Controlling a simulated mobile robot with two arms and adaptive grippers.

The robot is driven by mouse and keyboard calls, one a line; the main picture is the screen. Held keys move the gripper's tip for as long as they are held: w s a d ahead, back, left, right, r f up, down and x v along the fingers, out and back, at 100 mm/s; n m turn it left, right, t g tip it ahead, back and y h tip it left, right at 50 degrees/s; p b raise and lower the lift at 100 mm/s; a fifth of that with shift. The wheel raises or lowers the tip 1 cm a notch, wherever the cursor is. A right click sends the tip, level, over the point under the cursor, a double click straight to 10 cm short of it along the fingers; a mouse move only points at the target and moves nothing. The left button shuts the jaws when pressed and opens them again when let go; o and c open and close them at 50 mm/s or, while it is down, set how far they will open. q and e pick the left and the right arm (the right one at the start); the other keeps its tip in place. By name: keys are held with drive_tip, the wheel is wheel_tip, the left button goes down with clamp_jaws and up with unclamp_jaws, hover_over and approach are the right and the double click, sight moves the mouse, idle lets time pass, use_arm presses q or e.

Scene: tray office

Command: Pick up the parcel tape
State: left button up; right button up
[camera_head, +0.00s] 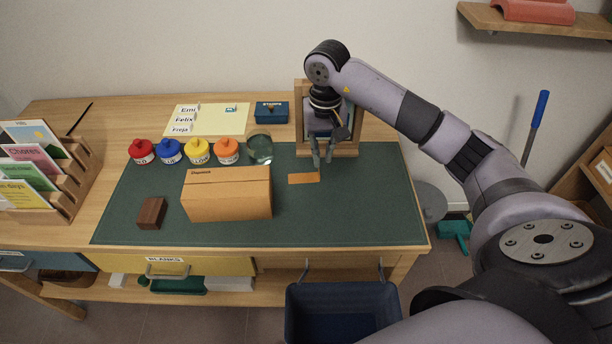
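I cannot make out a roll of parcel tape for certain. A flat orange-brown strip (304,178) lies on the green mat (370,215), just in front of my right gripper; I cannot tell whether it is tape. My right gripper (323,162) points down above the back right of the mat, in front of a wooden stand (342,152). Its two fingers show apart, with nothing visible between them. The gripper and wrist hide part of the stand. My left gripper is not in view.
A cardboard box (228,195) and a brown block (151,213) stand on the mat. Several coloured-lid pots (197,151) and a glass jar (260,149) line its back edge. A blue bin (342,310) stands below the front. The mat's right side is clear.

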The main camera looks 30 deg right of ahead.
sight(320, 180)
drive_tip(key=f, duration=0.5)
drive_tip(key=f+p, duration=0.1)
drive_tip(key=f, duration=0.1)
drive_tip(key=shift+w+f, duration=0.3)
drive_tip(key=shift+w, duration=0.05)
clamp_jaws()
drive_tip(key=shift+r, duration=0.1)
